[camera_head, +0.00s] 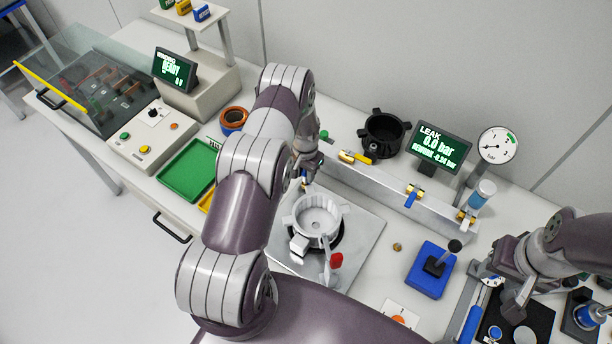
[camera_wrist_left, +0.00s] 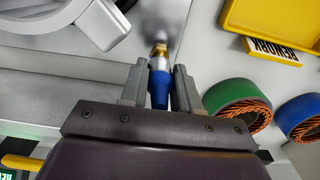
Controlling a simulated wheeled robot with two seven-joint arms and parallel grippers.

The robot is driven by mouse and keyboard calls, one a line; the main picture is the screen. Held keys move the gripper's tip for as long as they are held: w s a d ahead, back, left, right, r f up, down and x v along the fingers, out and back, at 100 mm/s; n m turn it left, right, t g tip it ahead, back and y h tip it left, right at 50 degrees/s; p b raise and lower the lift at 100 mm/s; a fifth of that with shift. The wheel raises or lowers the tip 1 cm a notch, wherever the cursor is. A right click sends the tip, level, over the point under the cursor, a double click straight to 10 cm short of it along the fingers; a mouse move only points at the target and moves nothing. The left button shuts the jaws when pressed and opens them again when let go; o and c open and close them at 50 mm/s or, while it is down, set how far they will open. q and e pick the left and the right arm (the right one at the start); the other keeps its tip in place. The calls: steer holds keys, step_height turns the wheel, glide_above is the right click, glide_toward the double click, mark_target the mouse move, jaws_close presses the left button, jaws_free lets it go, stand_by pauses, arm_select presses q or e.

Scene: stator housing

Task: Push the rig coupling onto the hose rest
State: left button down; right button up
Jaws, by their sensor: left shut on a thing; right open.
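The rig coupling (camera_wrist_left: 159,92), a blue sleeve with a brass and white end, is between the fingers of my left gripper (camera_wrist_left: 161,75), which is shut on it. Its brass end points up the picture, towards a blurred grey shape (camera_wrist_left: 165,22); I cannot tell whether that is the hose rest or whether they touch. In the head view my left gripper (camera_head: 306,172) is beyond the metal plate, partly hidden by my own arm. My right gripper (camera_head: 512,290) is open at the lower right, above the dark tool area. I cannot clearly make out the hose rest.
A white stator housing (camera_head: 317,217) sits on the metal plate (camera_head: 365,232), with a red-tipped clamp (camera_head: 335,262) beside it. A grey rail (camera_head: 385,187) with brass valves runs behind. A leak display (camera_head: 439,147), gauge (camera_head: 497,145), blue block (camera_head: 430,270) and green tray (camera_head: 187,170) stand around.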

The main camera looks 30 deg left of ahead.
arm_select(q)
steer(key=shift+r, duration=0.3)
step_height(320, 180, up, 6)
steer(key=p, duration=0.3)
steer(key=shift+r, duration=0.15)
steer(key=shift+f, duration=0.2)
steer(key=s+d+b, duration=0.2)
steer(key=s+d, duration=0.1)
steer(key=d, duration=1.4)
steer(key=s+d+b, duration=0.2)
steer(key=s+d, duration=0.1)
steer(key=d, duration=1.3)
steer(key=f+b, duration=0.4)
steer(key=shift+w+f, duration=0.25)
steer(key=shift+f, duration=0.15)
steer(key=shift+d+f+b, duration=0.1)
steer(key=shift+f+b, duration=1.15)
